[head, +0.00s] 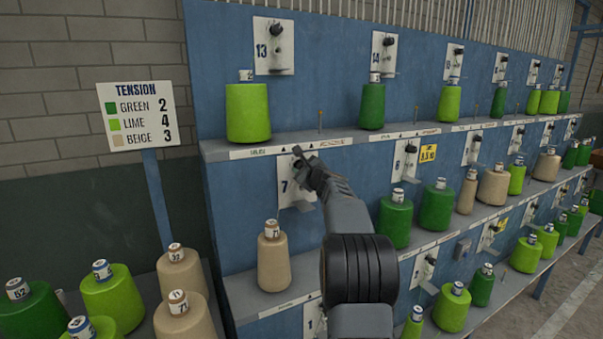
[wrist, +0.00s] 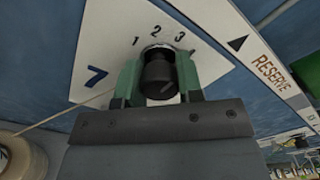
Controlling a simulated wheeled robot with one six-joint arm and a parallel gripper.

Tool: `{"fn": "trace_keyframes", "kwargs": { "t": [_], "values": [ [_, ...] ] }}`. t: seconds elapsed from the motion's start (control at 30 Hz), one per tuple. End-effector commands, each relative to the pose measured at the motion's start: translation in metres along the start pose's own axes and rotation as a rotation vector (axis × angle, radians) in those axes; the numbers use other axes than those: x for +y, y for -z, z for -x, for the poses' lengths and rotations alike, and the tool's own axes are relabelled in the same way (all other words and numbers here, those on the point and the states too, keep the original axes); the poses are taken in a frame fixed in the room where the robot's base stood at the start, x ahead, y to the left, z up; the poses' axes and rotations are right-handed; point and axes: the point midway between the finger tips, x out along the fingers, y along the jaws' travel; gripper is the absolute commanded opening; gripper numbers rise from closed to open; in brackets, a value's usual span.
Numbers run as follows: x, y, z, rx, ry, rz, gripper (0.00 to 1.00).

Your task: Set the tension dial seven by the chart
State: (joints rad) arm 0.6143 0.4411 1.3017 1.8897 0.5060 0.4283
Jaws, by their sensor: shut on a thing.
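The plate of dial seven (head: 284,187) is on the blue panel in the head view, marked with a 7. In the wrist view the plate (wrist: 112,50) shows 1, 2, 3 and a partly covered mark at the right. My gripper (wrist: 160,82) is shut on the black dial knob (wrist: 158,72), a green finger on each side. The knob's pointer setting cannot be read. In the head view my gripper (head: 303,163) hides the knob. The tension chart (head: 137,115) reads green 2, lime 4, beige 3. A beige cone (head: 273,260) stands on the shelf below dial seven.
A shelf edge (head: 290,146) runs just above my gripper, with a lime cone (head: 247,113) on top. Green cones (head: 395,218) stand right of my arm. More cones stand at the lower left (head: 112,297). A reserve label (wrist: 268,72) shows in the wrist view.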

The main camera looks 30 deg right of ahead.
Motion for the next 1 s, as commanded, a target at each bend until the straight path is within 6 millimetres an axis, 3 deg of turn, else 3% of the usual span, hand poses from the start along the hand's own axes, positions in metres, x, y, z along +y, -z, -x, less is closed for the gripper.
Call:
{"fn": "trace_keyframes", "kwargs": {
  "t": [0.37,0.4,0.63,1.0],
  "values": [
    [-0.0002,-0.0004,0.0000,0.000,0.000,0.005,0.10],
    [-0.0002,-0.0004,0.0000,0.000,0.000,0.005,0.35],
    [-0.0002,-0.0003,0.0000,0.000,0.000,0.004,0.57],
    [0.0000,0.0003,0.0065,-0.001,0.001,0.005,0.59]
  ]
}}
